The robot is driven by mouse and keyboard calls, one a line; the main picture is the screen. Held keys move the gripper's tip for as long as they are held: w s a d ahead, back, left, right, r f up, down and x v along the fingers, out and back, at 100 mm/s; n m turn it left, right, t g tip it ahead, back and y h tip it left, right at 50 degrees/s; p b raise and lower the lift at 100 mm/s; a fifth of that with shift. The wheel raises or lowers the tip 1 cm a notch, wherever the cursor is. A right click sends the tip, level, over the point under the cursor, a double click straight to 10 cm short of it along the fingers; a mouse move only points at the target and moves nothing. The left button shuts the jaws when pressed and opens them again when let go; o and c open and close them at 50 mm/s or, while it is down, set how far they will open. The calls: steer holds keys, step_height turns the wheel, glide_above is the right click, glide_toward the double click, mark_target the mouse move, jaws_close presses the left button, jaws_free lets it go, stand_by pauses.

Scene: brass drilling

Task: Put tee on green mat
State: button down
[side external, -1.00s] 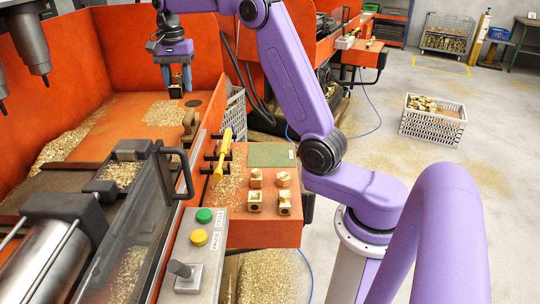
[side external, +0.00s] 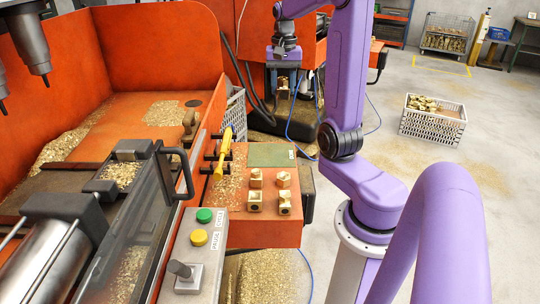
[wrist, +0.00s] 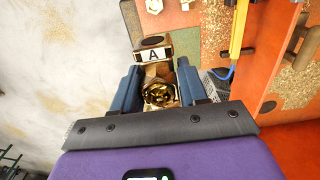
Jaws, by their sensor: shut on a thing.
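My gripper (side external: 283,90) is shut on a brass tee (wrist: 160,94), which shows between the blue fingers in the wrist view. It holds the tee in the air behind the orange table, beyond the mat in the side view. The tee is small and partly hidden by the fingers in the side view. The green mat (side external: 271,155) lies bare on the far part of the table. In the wrist view, part of the mat (wrist: 187,42) shows beyond the tee.
Several brass fittings (side external: 284,203) stand on the table in front of the mat. A yellow-handled tool (side external: 224,150) rests on a rack at the left. A control box (side external: 202,240) is nearer. A grey crate (side external: 432,125) of brass parts stands on the floor at right.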

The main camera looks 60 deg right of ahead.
step_height(320, 180, down, 16)
glide_above(264, 154)
steer(key=f, duration=0.9)
steer(key=shift+s+a+f, duration=0.15)
steer(key=shift+a+f, duration=0.05)
steer(key=shift+f, duration=0.2)
steer(key=shift+w+d+f, duration=0.1)
steer(key=shift+w+f, duration=0.05)
steer(key=shift+f, duration=0.8)
steer(key=shift+w+d+f, duration=0.1)
steer(key=shift+f, duration=0.8)
steer(key=shift+f, duration=0.2)
steer(key=c, duration=0.6)
jaws_free()
